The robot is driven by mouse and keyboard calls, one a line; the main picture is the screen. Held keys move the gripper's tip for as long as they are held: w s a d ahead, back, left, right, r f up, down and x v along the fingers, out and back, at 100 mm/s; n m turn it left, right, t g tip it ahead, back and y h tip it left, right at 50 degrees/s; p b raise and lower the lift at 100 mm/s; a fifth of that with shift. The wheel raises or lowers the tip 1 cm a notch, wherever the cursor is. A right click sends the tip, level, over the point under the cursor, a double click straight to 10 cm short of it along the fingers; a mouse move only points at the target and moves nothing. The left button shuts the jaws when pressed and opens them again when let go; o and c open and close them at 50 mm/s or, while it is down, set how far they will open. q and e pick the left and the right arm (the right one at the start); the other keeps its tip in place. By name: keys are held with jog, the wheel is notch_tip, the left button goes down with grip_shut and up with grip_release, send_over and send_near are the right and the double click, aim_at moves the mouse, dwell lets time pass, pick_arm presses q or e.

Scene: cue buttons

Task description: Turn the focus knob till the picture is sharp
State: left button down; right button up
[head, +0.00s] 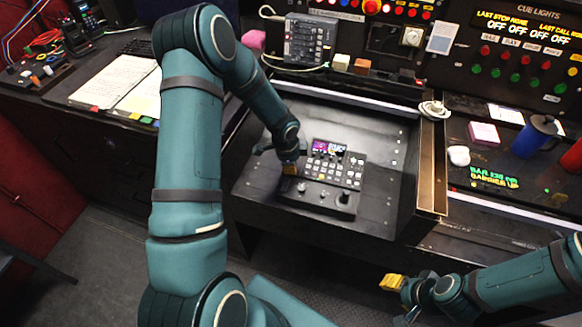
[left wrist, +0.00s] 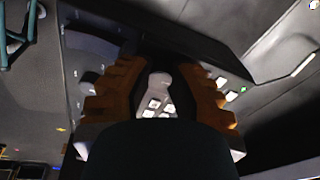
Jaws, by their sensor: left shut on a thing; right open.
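A black control console (head: 352,176) with rows of white keys, a joystick and a small screen (head: 329,147) sits in the desk recess. The screen shows a purple and orange picture, too small to judge its sharpness. My left gripper (head: 290,168) points down at the console's left side. In the left wrist view its orange fingers (left wrist: 158,95) are shut on a pale grey knob (left wrist: 160,82), with lit white keys behind. The head view hides this knob behind the gripper. My right gripper (head: 395,283) is open and empty, at the lower right, away from the console.
Raised frame edges (head: 432,165) border the recess. An open binder (head: 128,92) lies at left. Bare recess surface lies right of the console.

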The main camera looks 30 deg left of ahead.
pick_arm(q)
jog(key=shift+n+b, duration=0.3)
jog(key=shift+n, duration=0.3)
jog(key=c, duration=1.1)
grip_release()
jog(key=shift+o, duration=0.2)
notch_tip(320, 180, up, 12)
jog(key=s, duration=0.2)
jog(key=shift+s+a+f, duration=0.1)
